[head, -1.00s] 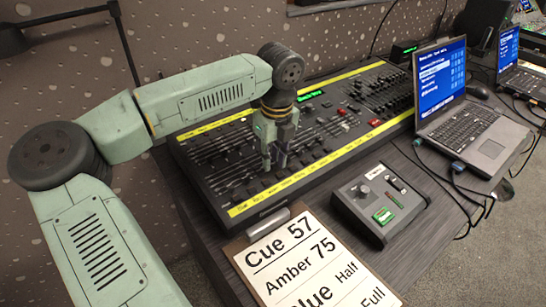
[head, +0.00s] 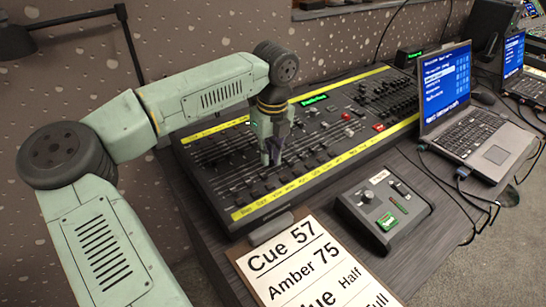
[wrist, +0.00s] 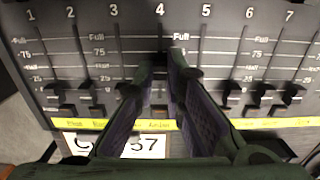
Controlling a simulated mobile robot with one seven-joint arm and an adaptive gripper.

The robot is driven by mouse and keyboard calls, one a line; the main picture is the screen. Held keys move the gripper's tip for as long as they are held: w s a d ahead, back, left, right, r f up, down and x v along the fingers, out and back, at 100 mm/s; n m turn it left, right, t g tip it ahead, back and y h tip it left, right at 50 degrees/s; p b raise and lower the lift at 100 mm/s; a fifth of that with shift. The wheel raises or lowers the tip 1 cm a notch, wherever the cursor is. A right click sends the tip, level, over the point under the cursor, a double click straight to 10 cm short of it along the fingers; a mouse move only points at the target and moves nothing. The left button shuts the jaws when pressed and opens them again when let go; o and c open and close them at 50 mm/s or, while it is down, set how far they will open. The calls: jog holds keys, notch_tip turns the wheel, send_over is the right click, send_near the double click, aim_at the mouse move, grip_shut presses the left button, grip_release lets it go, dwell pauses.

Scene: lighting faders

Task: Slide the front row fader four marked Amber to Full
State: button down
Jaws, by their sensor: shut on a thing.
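My gripper (head: 271,160) reaches down onto the front row of the dark lighting desk (head: 300,182). In the wrist view my gripper (wrist: 168,62) has its two fingertips close together along the track of fader four (wrist: 160,88), below the printed number 4. It is shut on the fader four cap, which the fingertips mostly hide, so its exact height on the scale cannot be told. The Full mark (wrist: 181,37) shows just beyond the fingertips. The yellow label strip (wrist: 85,124) runs along the front edge; its small words are hard to read.
Neighbouring fader caps stand low on both sides, such as one at left (wrist: 60,97) and one at right (wrist: 232,92). A clipboard cue sheet (head: 305,262) lies in front. A small control box (head: 384,208) and a laptop (head: 465,130) stand to the right.

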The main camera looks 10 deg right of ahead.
jog(key=shift+w+a+r, duration=0.1)
jog(key=shift+w+a, duration=0.2)
jog(key=shift+w, duration=0.4)
jog(key=shift+w+a+r, duration=0.1)
jog(key=shift+w+a, duration=0.15)
jog(key=shift+w, duration=0.45)
jog(key=c, duration=1.9)
grip_release()
jog(key=shift+r+p, duration=0.75)
jog(key=shift+r, duration=0.5)
jog(key=r, duration=0.8)
jog(key=s+r, duration=0.1)
jog(key=r, duration=0.3)
jog(key=shift+d, duration=0.25)
